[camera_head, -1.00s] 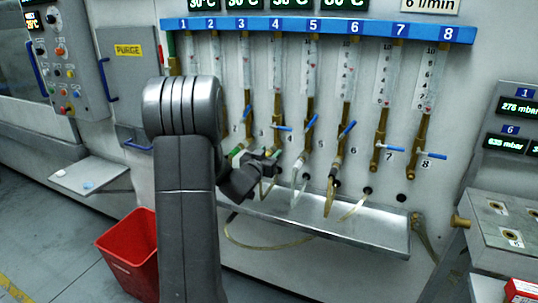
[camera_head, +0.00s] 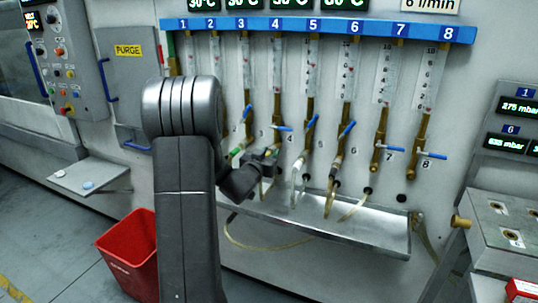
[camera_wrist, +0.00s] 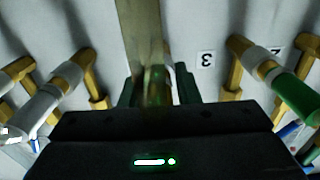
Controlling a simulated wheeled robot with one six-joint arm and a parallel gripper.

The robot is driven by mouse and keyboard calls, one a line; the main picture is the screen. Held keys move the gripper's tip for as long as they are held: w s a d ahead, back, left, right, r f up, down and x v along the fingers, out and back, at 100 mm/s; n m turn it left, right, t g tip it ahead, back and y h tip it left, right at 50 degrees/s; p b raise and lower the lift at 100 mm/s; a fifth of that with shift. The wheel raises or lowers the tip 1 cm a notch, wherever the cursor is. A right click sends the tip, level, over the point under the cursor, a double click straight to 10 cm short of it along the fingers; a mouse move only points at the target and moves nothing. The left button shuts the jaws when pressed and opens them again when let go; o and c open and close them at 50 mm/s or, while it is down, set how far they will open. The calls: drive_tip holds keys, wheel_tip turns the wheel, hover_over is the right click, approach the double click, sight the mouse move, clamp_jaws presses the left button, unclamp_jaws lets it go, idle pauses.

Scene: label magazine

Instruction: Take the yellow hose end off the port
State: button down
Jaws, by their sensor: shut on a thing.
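The hose hangs below the gripper in the head view (camera_head: 265,188). The fingers hide part of the joint, so I cannot tell whether the hose end is still seated on the port.
A metal trough (camera_head: 370,235) runs below the ports. A red bin (camera_head: 130,255) stands on the floor at left.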

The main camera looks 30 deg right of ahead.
drive_tip(key=shift+s, duration=0.1)
drive_tip(key=shift+s+a, duration=0.2)
drive_tip(key=shift+b+v, duration=0.6)
drive_tip(key=shift+v, duration=1.8)
drive_tip(key=shift+f, duration=0.1)
